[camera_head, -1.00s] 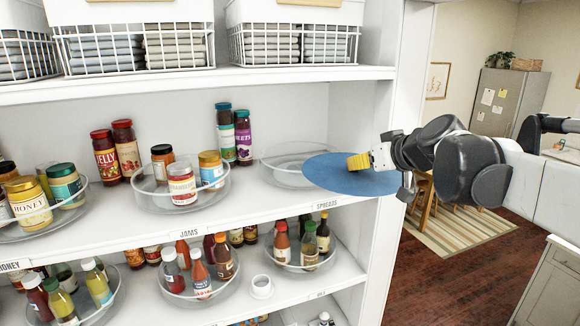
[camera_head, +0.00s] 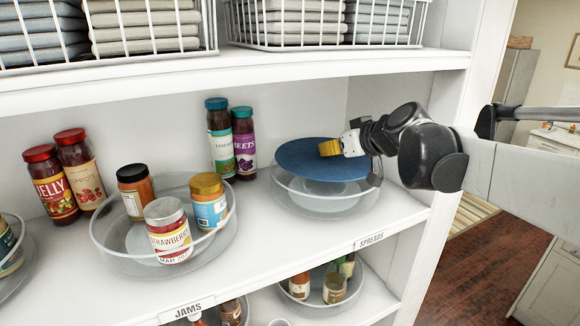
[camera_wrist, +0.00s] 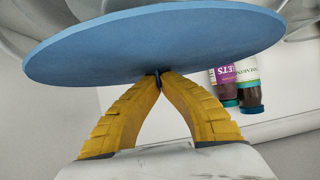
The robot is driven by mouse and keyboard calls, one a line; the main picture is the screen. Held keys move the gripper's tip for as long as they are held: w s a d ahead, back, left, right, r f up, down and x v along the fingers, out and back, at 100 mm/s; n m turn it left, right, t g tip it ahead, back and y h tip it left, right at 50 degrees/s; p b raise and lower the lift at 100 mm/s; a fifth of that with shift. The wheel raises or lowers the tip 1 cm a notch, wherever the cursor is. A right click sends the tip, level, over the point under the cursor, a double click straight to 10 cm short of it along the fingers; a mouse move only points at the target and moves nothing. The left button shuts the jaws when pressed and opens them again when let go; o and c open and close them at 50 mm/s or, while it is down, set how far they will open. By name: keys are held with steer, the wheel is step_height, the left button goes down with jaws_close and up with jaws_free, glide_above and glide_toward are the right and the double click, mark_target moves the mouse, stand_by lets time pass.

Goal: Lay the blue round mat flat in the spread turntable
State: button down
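The blue round mat (camera_head: 312,160) is above the clear spread turntable (camera_head: 322,205), which stands behind the SPREADS label (camera_head: 371,240). The mat looks roughly level and covers much of the turntable's opening. I cannot tell whether its edge touches the rim. My gripper (camera_head: 326,149) has yellow fingers and is at the mat's right part. In the wrist view the mat (camera_wrist: 150,45) spreads out beyond the fingers. The fingertips (camera_wrist: 158,76) meet at the mat's near edge and pinch it. The turntable's floor is mostly hidden under the mat.
A jam turntable (camera_head: 120,255) with several jars stands to the left. Two tall jars, one a purple-labelled beets jar (camera_head: 244,145), stand close behind the spread turntable on its left. The upper shelf (camera_head: 300,66) is above my arm. The right side panel (camera_head: 455,130) is near the arm.

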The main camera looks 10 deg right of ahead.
mark_target(358, 175)
step_height(358, 175, down, 8)
steer(key=shift+r+p, duration=0.25)
steer(key=shift+p, duration=0.25)
steer(key=shift+w+f, duration=0.25)
steer(key=shift+f, duration=0.1)
steer(key=c, duration=1.9)
jaws_free()
steer(key=shift+s, duration=0.15)
steer(key=shift+o, duration=1.4)
steer(key=b+v, duration=0.1)
steer(key=v, duration=1.1)
steer(key=shift+r, duration=0.1)
